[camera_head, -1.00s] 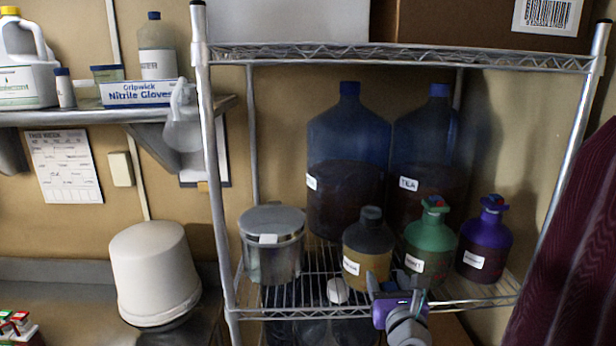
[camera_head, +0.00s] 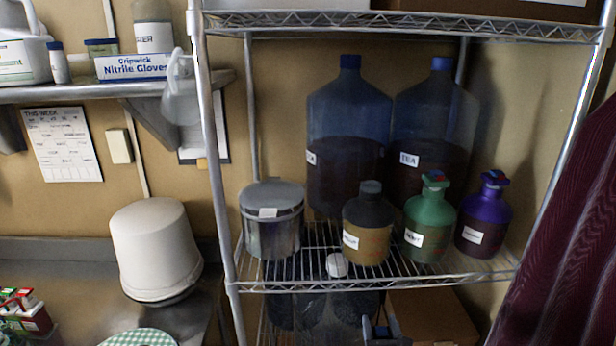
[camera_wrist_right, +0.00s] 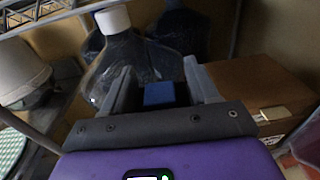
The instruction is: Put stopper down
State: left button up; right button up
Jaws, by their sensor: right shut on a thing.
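My right gripper (camera_head: 380,329) shows only as fingertips at the bottom edge of the head view, below the front edge of the wire shelf. In the right wrist view, its two grey fingers (camera_wrist_right: 160,88) are shut on a small blue block-like piece, which I take to be the stopper (camera_wrist_right: 158,94). The stopper cannot be made out in the head view. My left gripper is not in view.
The wire shelf (camera_head: 300,287) holds a metal pot (camera_head: 272,228), a dark-topped bottle (camera_head: 368,225), a green bottle (camera_head: 430,222), a purple bottle (camera_head: 484,218) and two large blue jugs. In the wrist view, a white-capped clear bottle (camera_wrist_right: 125,55) and a cardboard box (camera_wrist_right: 250,85) stand beyond the fingers.

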jog(key=s+f+b, duration=0.2)
jog(key=f+b, duration=0.1)
jog(key=f, duration=0.7)
jog(key=s+f+b, duration=0.3)
jog(key=f+b, duration=0.1)
jog(key=f, duration=0.6)
jog(key=shift+s+a+f, duration=0.2)
jog(key=shift+s+f, duration=0.05)
jog(key=shift+s, duration=0.1)
